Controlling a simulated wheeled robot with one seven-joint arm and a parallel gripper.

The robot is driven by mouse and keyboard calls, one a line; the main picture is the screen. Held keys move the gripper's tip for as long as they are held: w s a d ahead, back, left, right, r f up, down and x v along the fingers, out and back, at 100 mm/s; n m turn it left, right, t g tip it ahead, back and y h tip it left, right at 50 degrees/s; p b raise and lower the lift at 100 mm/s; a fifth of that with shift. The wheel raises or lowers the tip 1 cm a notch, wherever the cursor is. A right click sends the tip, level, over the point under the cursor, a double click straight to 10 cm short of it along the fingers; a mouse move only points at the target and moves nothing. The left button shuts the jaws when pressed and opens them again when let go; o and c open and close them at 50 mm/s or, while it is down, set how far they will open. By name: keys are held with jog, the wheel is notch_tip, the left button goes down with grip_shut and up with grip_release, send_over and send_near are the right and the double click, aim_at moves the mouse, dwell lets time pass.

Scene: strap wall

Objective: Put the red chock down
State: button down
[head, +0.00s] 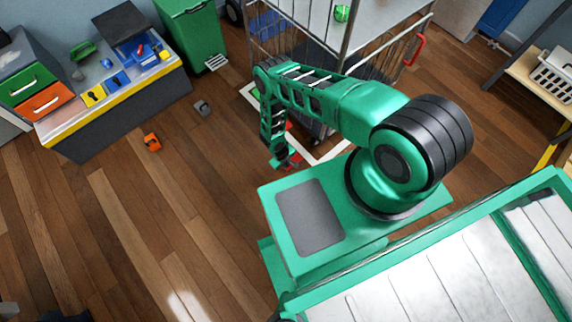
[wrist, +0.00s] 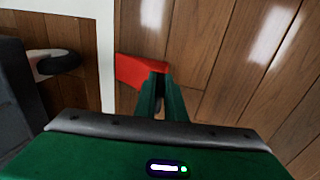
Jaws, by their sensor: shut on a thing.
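The red chock (wrist: 140,70) shows in the wrist view beyond my fingertips. My gripper (wrist: 160,80) is shut on its near end. In the head view my gripper (head: 283,163) is low near the floor, with a bit of the red chock (head: 294,160) beside it; my arm hides part of the area. The chock is close to the white floor marking, on its right side in the wrist view. I cannot tell whether the chock touches the floor.
A wire cage cart (head: 345,60) stands behind my arm, and a dark wheel (wrist: 60,62) shows left in the wrist view. White marking (wrist: 105,50) runs along the floor. An orange block (head: 152,142) and a grey one (head: 202,108) lie left.

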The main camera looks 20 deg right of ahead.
jog(key=c, duration=1.8)
grip_release()
jog(key=r, duration=0.4)
jog(key=a+r, duration=0.1)
jog(key=r, duration=0.3)
jog(key=s+a+r, duration=0.1)
jog(key=r, duration=0.2)
jog(key=shift+a+r, duration=0.1)
jog(key=shift+r, duration=0.3)
